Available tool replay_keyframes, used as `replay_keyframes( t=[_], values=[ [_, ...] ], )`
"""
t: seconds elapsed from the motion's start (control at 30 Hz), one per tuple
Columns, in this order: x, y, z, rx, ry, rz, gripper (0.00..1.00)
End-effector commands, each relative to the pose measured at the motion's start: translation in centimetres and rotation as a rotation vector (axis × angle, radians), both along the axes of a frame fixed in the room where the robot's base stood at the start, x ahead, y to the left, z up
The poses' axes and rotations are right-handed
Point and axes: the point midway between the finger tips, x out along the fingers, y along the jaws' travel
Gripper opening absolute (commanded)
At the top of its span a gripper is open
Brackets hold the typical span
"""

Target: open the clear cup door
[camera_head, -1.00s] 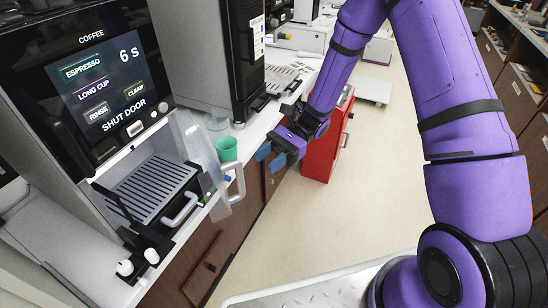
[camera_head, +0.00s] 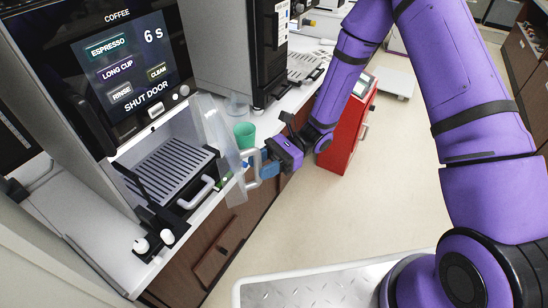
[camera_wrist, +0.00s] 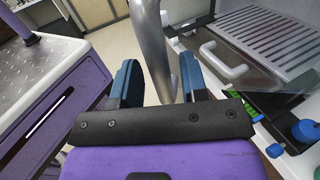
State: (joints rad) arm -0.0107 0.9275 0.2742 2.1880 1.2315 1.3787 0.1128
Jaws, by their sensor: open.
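The clear cup door (camera_head: 222,140) hangs swung outward on the front of the coffee machine (camera_head: 100,65), over the drip tray opening. Its pale grey handle (camera_head: 254,168) faces my gripper (camera_head: 262,160). In the wrist view, the handle (camera_wrist: 152,45) rises between the two blue fingers of my gripper (camera_wrist: 158,78). The fingers stand apart on either side of it; I cannot tell whether either touches it. The clear panel (camera_wrist: 245,45) is to the right in the wrist view. The machine's screen reads "SHUT DOOR" and "6 S".
A green cup (camera_head: 244,134) and a clear cup (camera_head: 237,105) stand on the counter behind the door. The slotted drip tray (camera_head: 172,165) has its own white handle (camera_head: 196,192). A red cabinet (camera_head: 348,130) stands on the floor beyond my gripper.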

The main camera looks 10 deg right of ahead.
Motion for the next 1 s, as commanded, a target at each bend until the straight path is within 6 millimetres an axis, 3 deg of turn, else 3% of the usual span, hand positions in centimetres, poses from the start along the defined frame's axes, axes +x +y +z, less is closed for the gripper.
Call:
replay_keyframes(
  t=[0.07, 0.2, 0.23, 1.0],
  values=[
    [-0.3, 0.6, 0.0, 0.000, 0.001, -0.001, 0.36],
    [-0.3, 0.5, 0.0, 0.000, 0.001, -0.001, 0.04],
    [-0.3, 0.5, 0.0, 0.000, 0.001, -0.001, 0.00],
    [3.5, -2.4, 0.0, 0.001, -0.004, -0.006, 0.00]
  ],
)
